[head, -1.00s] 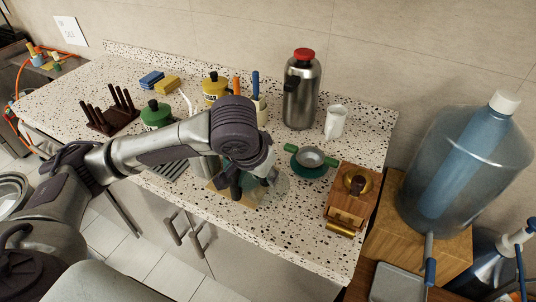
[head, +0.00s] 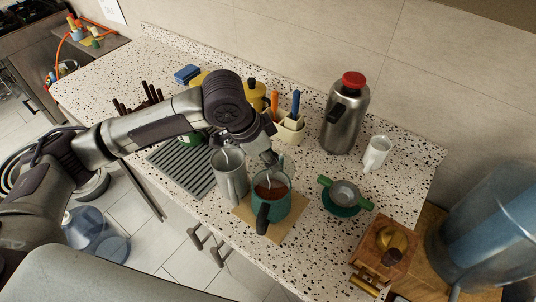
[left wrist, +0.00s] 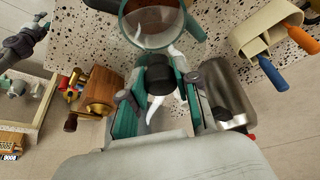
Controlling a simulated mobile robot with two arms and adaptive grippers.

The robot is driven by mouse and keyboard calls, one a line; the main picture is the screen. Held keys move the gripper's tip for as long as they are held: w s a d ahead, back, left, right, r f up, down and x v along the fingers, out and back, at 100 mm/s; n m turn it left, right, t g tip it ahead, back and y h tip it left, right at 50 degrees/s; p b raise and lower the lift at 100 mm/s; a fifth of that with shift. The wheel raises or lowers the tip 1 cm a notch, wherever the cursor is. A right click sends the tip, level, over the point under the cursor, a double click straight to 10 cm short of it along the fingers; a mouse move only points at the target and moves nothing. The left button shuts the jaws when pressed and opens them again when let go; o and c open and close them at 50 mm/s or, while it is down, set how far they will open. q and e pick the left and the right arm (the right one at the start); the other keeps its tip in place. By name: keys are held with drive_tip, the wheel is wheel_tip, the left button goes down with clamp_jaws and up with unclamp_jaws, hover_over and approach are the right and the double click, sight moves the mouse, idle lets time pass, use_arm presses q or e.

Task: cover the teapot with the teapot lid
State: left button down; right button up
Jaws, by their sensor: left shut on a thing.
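The teapot (head: 284,206) is green with a dark handle at its front and reddish-brown inside. It stands upright on a thin tan board (head: 292,230). My left gripper (head: 262,162) points down just above the teapot's far rim. In the left wrist view, it is shut on the teapot lid by its dark knob (left wrist: 160,82); most of the lid is hard to make out. A round green-rimmed opening, which looks like the teapot (left wrist: 143,42), shows at the top. I cannot tell whether lid and teapot touch. My right gripper is not in view.
A grey pitcher (head: 230,180) stands close left of the teapot. A strainer on a green dish (head: 342,196), a white creamer (head: 375,153), a wooden grinder (head: 385,246) and a steel flask (head: 344,118) stand right. A utensil crock (head: 289,130) is behind. Speckled counter lies between them.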

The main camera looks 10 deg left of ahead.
use_arm(q)
drive_tip(key=shift+w+r+p, duration=0.1)
drive_tip(key=shift+p, duration=0.5)
drive_tip(key=shift+f+b, duration=0.35)
drive_tip(key=shift+f, duration=0.45)
drive_tip(key=shift+f+b, duration=0.5)
drive_tip(key=shift+f, duration=1.2)
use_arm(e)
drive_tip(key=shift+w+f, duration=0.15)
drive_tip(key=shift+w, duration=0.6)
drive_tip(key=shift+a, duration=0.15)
use_arm(q)
drive_tip(key=shift+p, duration=0.6)
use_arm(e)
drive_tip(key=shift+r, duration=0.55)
